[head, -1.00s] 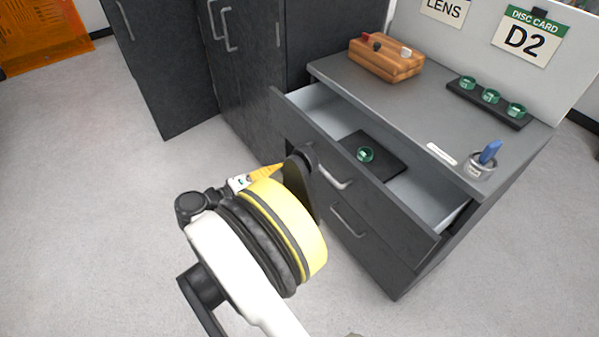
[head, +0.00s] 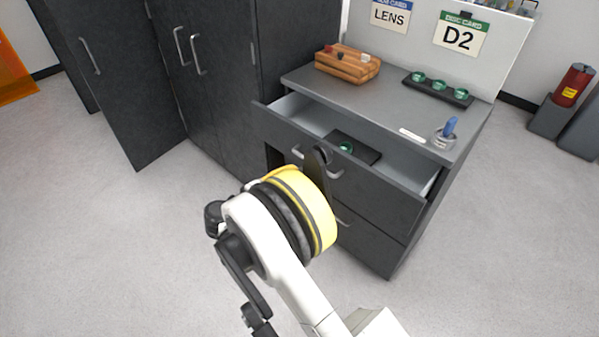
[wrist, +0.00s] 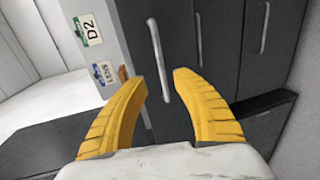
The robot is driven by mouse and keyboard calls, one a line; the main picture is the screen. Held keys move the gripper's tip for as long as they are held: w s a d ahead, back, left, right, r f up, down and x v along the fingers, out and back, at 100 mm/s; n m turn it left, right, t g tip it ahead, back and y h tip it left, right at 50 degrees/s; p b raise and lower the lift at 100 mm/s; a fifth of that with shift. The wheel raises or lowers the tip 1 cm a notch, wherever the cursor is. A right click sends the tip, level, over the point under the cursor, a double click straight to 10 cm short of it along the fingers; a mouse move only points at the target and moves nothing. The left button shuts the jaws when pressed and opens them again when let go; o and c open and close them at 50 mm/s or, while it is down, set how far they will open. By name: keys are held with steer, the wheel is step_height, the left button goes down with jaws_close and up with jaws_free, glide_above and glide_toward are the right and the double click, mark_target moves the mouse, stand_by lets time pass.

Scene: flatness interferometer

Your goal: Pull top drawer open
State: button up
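The top drawer (head: 395,188) of the dark grey cabinet stands pulled out in the head view. Its pale inside shows a black tray with a green-rimmed disc. The drawer's bar handle (head: 336,173) is partly hidden by my arm's end. My gripper in the wrist view (wrist: 160,80) has its two yellow fingers apart with nothing held between them. A vertical bar handle (wrist: 159,60) on a dark door shows beyond the gap. In the head view my wrist overlaps the drawer front, and the fingertips are mostly hidden.
On the cabinet top (head: 375,98) are a wooden block (head: 347,66), a black rack (head: 438,92) with green discs and a cup (head: 445,136) holding a blue item. Tall dark cupboards (head: 205,75) stand left.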

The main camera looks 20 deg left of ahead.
mark_target(314, 165)
steer(key=shift+b+x, duration=1.75)
steer(key=shift+x, duration=3.85)
jaws_close()
